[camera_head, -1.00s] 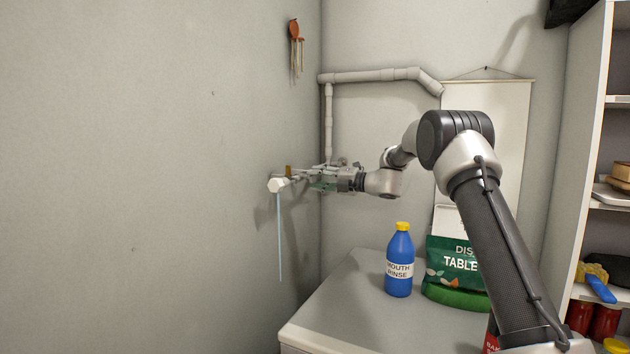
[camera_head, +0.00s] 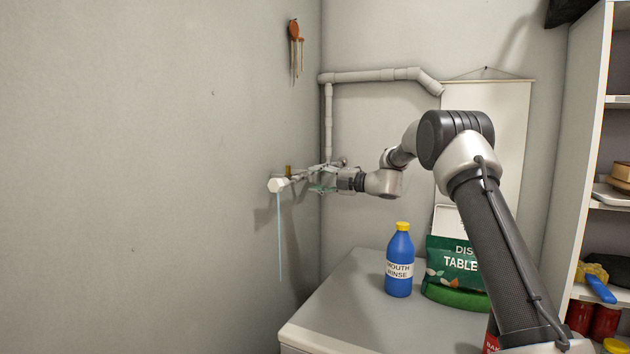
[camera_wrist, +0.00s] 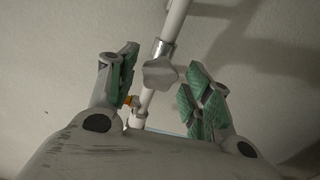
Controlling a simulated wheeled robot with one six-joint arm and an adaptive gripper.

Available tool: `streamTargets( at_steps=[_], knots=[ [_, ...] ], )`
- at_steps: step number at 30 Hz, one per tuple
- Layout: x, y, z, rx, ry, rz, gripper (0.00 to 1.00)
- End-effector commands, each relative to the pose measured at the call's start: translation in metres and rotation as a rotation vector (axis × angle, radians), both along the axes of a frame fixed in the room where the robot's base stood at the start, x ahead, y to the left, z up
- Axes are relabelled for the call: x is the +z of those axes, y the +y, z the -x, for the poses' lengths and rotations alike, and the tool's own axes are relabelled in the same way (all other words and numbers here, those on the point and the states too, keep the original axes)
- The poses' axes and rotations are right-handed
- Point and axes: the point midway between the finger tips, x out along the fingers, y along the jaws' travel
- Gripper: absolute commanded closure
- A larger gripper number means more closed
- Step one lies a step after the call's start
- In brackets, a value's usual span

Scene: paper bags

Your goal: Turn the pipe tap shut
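The pipe tap's pale lobed handle (camera_wrist: 160,74) sits on a metal collar of the pipe in the wrist view. It lies between the two green-padded fingers of my gripper (camera_wrist: 158,92), with gaps on both sides. My gripper is open and also shows in the head view (camera_head: 320,178), at the pipe by the wall corner. There it hides most of the tap. The pipe (camera_head: 329,120) comes down the corner to the tap and continues left to a white spout end (camera_head: 277,184). A thin pale-blue stream (camera_head: 280,240) hangs from the spout.
A blue mouth rinse bottle (camera_head: 399,262) and a green bag (camera_head: 455,270) stand on a white cabinet top (camera_head: 345,290) below my arm. A shelf unit (camera_head: 590,150) is at right. The left wall is close to the spout.

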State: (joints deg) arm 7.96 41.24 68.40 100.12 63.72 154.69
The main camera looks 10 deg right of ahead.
Motion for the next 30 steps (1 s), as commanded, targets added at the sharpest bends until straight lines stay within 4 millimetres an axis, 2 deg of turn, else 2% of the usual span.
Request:
streamTargets(
  at_steps=[8,21,30],
  knots=[
    [0.001,-0.005,0.003,-0.001,-0.002,0.001,0.50],
    [0.000,-0.047,0.033,-0.001,-0.002,0.001,0.50],
    [0.000,-0.049,0.035,0.000,-0.002,0.001,0.50]
  ],
)
